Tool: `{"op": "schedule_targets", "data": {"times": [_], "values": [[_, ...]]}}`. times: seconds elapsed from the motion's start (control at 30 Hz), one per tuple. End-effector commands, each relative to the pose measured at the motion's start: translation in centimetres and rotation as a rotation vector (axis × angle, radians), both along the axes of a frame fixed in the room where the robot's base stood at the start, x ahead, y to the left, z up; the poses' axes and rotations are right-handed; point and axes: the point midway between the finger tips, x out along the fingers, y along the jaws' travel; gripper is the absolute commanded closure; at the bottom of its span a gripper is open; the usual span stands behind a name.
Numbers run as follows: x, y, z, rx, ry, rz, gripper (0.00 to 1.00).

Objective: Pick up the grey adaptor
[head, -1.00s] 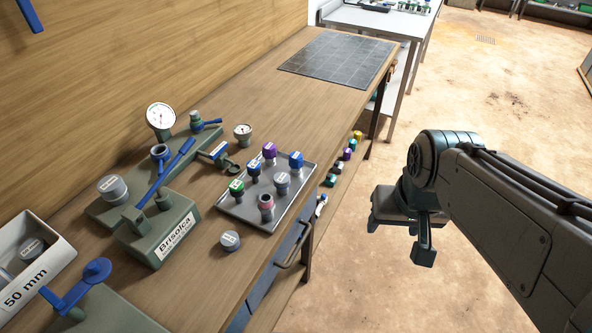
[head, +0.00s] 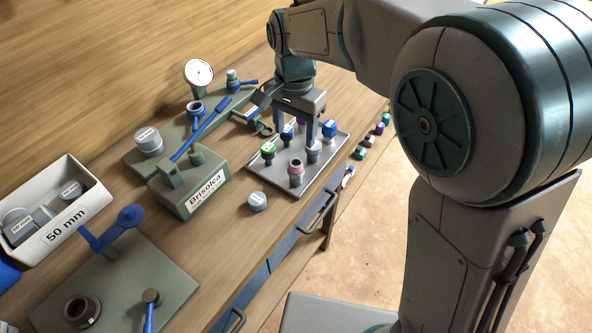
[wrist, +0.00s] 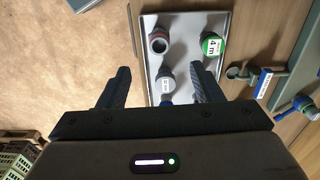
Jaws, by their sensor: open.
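The grey adaptor (head: 313,151), with a grey cap, stands upright on the metal tray (head: 281,183), towards its right side. In the wrist view the grey adaptor (wrist: 166,80) shows its white label and lies between my fingertips in the picture. My gripper (head: 294,140) is open and points down over the tray, with its fingers above the adaptors. In the wrist view my gripper (wrist: 160,80) holds nothing. I cannot tell how far the fingertips are above the grey adaptor.
Close by on the tray are a green-capped (head: 268,149), a pink-ringed (head: 296,172) and blue-capped adaptors (head: 328,129). The Brisolca manifold (head: 190,190) and 50 mm bin (head: 70,220) stand to the left.

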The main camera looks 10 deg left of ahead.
Motion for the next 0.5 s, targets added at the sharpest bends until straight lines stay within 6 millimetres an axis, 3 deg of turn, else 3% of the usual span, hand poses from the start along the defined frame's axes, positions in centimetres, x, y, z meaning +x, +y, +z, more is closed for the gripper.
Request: {"op": "schedule_targets", "data": {"times": [0.3, 0.5], "values": [[-0.1, -0.1, -6.1, -0.005, 0.004, -0.001, 0.41], [0.0, 0.0, -8.0, -0.002, 0.001, 0.001, 0.41]]}}
